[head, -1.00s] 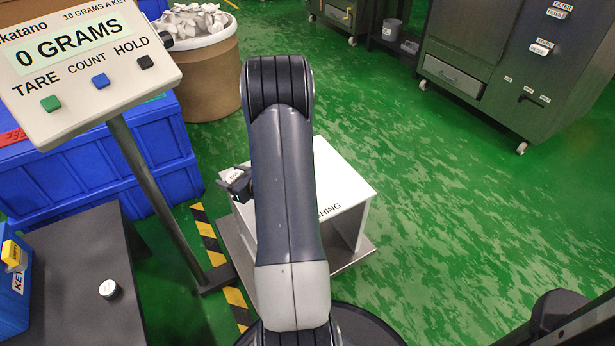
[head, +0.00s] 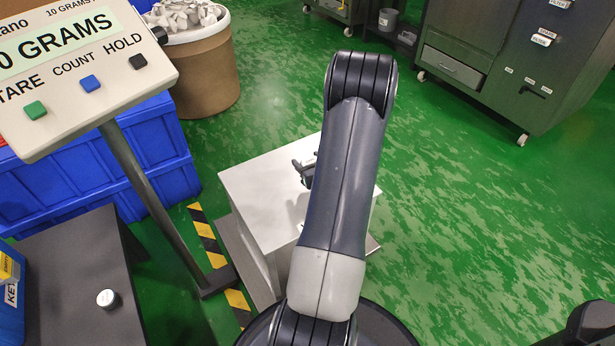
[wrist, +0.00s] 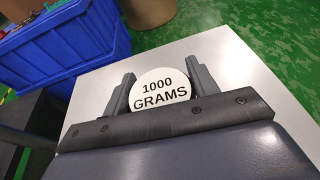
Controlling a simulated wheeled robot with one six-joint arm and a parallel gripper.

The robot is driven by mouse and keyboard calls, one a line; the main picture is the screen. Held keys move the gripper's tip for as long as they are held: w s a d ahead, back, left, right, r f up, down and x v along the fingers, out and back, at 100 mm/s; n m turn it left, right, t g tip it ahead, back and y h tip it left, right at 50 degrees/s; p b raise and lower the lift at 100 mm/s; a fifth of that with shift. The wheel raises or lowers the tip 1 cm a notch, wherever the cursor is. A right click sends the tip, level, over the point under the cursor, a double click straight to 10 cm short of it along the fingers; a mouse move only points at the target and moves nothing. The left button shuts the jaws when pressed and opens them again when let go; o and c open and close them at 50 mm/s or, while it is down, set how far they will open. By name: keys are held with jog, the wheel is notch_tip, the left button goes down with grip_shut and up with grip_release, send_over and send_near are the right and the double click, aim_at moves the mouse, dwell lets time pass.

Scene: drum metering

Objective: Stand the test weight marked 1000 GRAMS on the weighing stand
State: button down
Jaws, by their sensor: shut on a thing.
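The test weight marked 1000 GRAMS (wrist: 162,90) is a round piece with a white top, seen from above in the wrist view between my two fingers. My gripper (wrist: 160,92) is shut on it, a finger on each side. In the head view my gripper (head: 304,174) shows over the white weighing stand (head: 255,190), and my arm hides most of it and the weight. The stand's white top also fills much of the wrist view (wrist: 215,60). I cannot tell whether the weight touches the top.
Another small white-topped weight (head: 107,298) stands on the dark table (head: 70,265) at the left. The display's post (head: 150,195) rises left of the stand. Blue crates (head: 150,160) and a brown drum of pale parts (head: 207,75) stand behind.

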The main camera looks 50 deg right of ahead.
jog(key=shift+f+b, duration=0.7)
jog(key=shift+f, duration=1.7)
jog(key=shift+f, duration=0.15)
jog(key=c, duration=0.5)
grip_release()
jog(key=shift+r, duration=0.2)
jog(key=p+v, duration=0.2)
jog(key=v, duration=1)
jog(key=shift+a+f, duration=0.1)
